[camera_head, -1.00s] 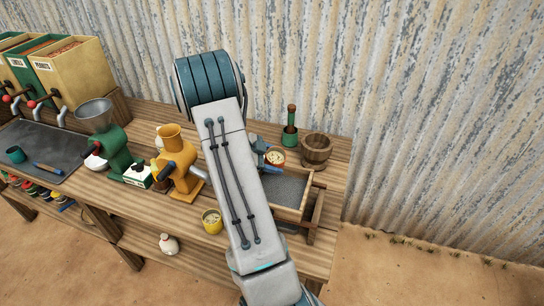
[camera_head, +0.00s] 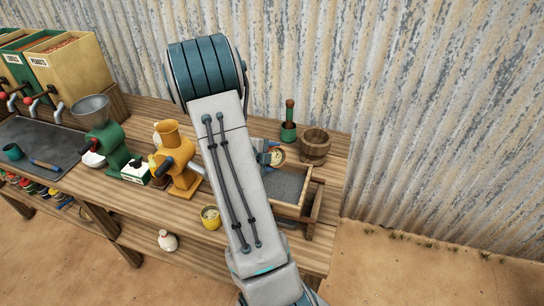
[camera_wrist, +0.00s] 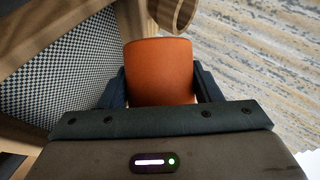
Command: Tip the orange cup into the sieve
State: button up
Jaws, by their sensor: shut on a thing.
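The orange cup (camera_wrist: 160,72) is between the two fingers of my gripper (camera_wrist: 160,84) in the wrist view, and the gripper is shut on it. In the head view the cup (camera_head: 277,156) is held at the far edge of the sieve, tilted, with pale contents showing in its mouth. My gripper (camera_head: 264,157) is partly hidden behind my arm there. The sieve (camera_head: 287,185) is a wooden frame with a grey mesh, its left part hidden by my arm. Its mesh (camera_wrist: 60,75) fills the left of the wrist view. I cannot see any contents on the mesh.
A wooden bucket (camera_head: 315,147) and a green mortar with a pestle (camera_head: 288,132) stand just behind the cup. A yellow cup (camera_head: 211,218) stands near the bench's front edge. An orange grinder (camera_head: 180,165) and a green grinder (camera_head: 108,148) stand left of my arm.

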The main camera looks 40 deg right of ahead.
aim_at(278, 163)
jog(key=shift+s+f+m+t+h+b, duration=0.1)
jog(key=shift+f+m+t+h+b, duration=0.4)
jog(key=shift+b, duration=2)
jog(key=shift+s+a+f+m+t+h+b, duration=0.1)
jog(key=shift+s+f+m+t+h+b, duration=0.4)
jog(key=shift+b, duration=3.05)
jog(key=shift+a+r+m+t+h+b, duration=0.15)
jog(key=shift+m+t+b, duration=0.7)
jog(key=shift+b, duration=2.7)
jog(key=shift+s+a+r+m+t+h+b, duration=0.2)
jog(key=shift+s+m+t+h+b, duration=0.45)
jog(key=shift+b, duration=2.6)
jog(key=shift+s+a+r+m+t+h+b, duration=0.2)
jog(key=shift+m+b, duration=0.7)
jog(key=shift+b, duration=2.3)
jog(key=shift+s+d+r+h+b, duration=0.1)
jog(key=shift+s+r+h+b, duration=0.2)
jog(key=shift+b, duration=0.4)
